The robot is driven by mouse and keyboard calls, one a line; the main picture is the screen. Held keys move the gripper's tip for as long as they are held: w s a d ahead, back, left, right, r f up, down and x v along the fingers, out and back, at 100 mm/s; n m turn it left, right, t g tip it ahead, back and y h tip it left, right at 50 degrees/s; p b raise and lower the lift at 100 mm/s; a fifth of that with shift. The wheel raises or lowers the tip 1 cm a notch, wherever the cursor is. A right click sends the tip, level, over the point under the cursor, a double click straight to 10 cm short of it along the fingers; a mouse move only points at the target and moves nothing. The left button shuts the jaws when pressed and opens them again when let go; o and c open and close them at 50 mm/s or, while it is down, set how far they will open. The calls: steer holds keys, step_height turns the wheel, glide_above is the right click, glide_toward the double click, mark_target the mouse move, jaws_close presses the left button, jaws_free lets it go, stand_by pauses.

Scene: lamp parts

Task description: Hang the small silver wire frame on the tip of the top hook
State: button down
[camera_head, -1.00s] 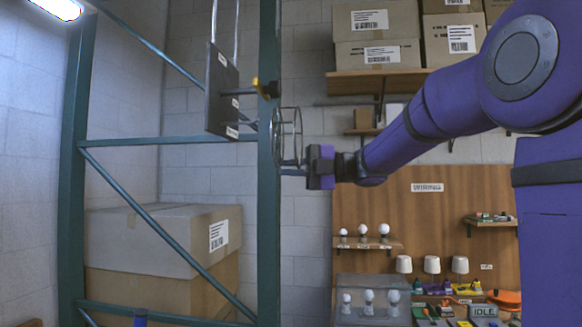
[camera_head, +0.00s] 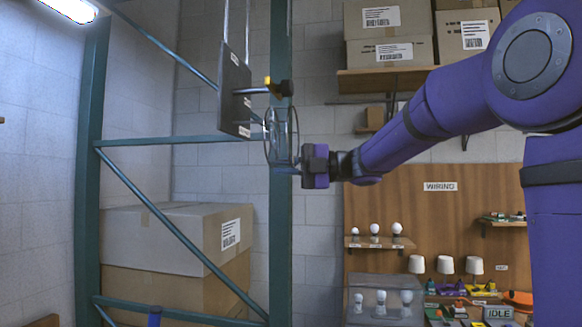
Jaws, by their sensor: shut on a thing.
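The small silver wire frame (camera_head: 267,137) shows in the head view as thin upright rings, held at its lower right by my gripper (camera_head: 293,169). My gripper is shut on it. A dark hanging panel (camera_head: 234,92) is to the left of the frame. The top hook (camera_head: 272,84) sticks out to the right from this panel, with a yellow band and a black tip. The frame's upper edge is just below the hook tip; I cannot tell whether they touch or how they line up in depth. A lower hook on the panel is partly hard to make out.
A green rack post (camera_head: 280,240) stands behind the frame, with crossbars and large cardboard boxes (camera_head: 165,235) at the left. A shelf with boxes (camera_head: 385,80) is at the upper right. A wiring board (camera_head: 440,220) with bulbs and lamps fills the lower right.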

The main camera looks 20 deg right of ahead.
steer(key=w+a+f, duration=0.1)
steer(key=w+a, duration=0.2)
steer(key=a, duration=0.2)
steer(key=shift+w+f, duration=0.3)
steer(key=shift+f, duration=0.1)
stand_by(0.6)
stand_by(0.6)
steer(key=c, duration=1.2)
jaws_free()
steer(key=shift+o, duration=0.2)
steer(key=v, duration=1)
steer(key=shift+s+d, duration=0.2)
steer(key=shift+d, duration=0.15)
